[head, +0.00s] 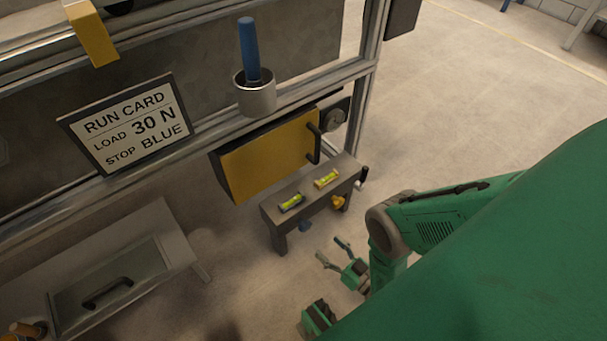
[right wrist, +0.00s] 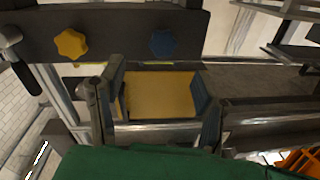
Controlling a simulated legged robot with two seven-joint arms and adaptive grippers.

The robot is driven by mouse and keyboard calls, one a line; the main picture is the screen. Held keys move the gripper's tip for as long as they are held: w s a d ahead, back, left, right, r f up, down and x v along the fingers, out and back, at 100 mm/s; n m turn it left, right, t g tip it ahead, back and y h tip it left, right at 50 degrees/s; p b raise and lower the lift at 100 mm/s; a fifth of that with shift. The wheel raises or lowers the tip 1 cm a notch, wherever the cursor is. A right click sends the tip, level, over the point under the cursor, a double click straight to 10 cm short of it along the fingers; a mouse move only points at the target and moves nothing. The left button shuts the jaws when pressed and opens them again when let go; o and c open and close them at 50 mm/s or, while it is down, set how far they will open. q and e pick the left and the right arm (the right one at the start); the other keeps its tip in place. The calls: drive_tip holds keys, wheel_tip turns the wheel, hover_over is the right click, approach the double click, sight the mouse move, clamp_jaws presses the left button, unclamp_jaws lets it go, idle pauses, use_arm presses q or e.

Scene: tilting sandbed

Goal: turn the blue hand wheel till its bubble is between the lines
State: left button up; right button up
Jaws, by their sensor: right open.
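The blue hand wheel (head: 305,226) sits low on the front of a small grey stand (head: 270,212), left of a yellow hand wheel (head: 338,202). In the right wrist view the blue wheel (right wrist: 162,43) is near the top, above the gap between my fingers, with the yellow wheel (right wrist: 70,44) left of it. Two bubble vials lie on the stand: a green one (head: 290,203) behind the blue wheel and a yellower one (head: 327,179). Their bubbles are too small to read against the lines. My right gripper (head: 332,250) is open and empty, in front of the blue wheel and apart from it.
A yellow panel (head: 265,160) with a dark handle is behind the stand. A dark crank handle (head: 362,178) sticks out at its right end. A low grey drawer unit (head: 170,235) stands left.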

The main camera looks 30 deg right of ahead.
sight(306, 229)
drive_tip(key=w, duration=0.4)
drive_tip(key=shift+a+f+b, duration=0.15)
drive_tip(key=shift+f+b, duration=0.05)
drive_tip(key=shift+b, duration=0.2)
drive_tip(key=w, duration=0.1)
drive_tip(key=w+a+b, duration=0.1)
drive_tip(key=w, duration=0.1)
drive_tip(key=w+a, duration=0.1)
drive_tip(key=w, duration=0.1)
drive_tip(key=shift+w+a+r, duration=0.1)
drive_tip(key=shift+r, duration=0.2)
drive_tip(key=shift+w, duration=0.25)
drive_tip(key=shift+w+d, duration=0.1)
drive_tip(key=shift+d, duration=0.1)
drive_tip(key=shift+d+f, duration=0.15)
drive_tip(key=shift+d, duration=0.15)
drive_tip(key=shift+a, duration=0.15)
drive_tip(key=c, duration=0.7)
drive_tip(key=shift+a, duration=0.15)
drive_tip(key=c, duration=0.5)
drive_tip(key=shift+a, duration=0.15)
use_arm(q)
wheel_tip(306, 229, down, 3)
drive_tip(key=shift+a+r, duration=0.1)
drive_tip(key=shift+r, duration=0.1)
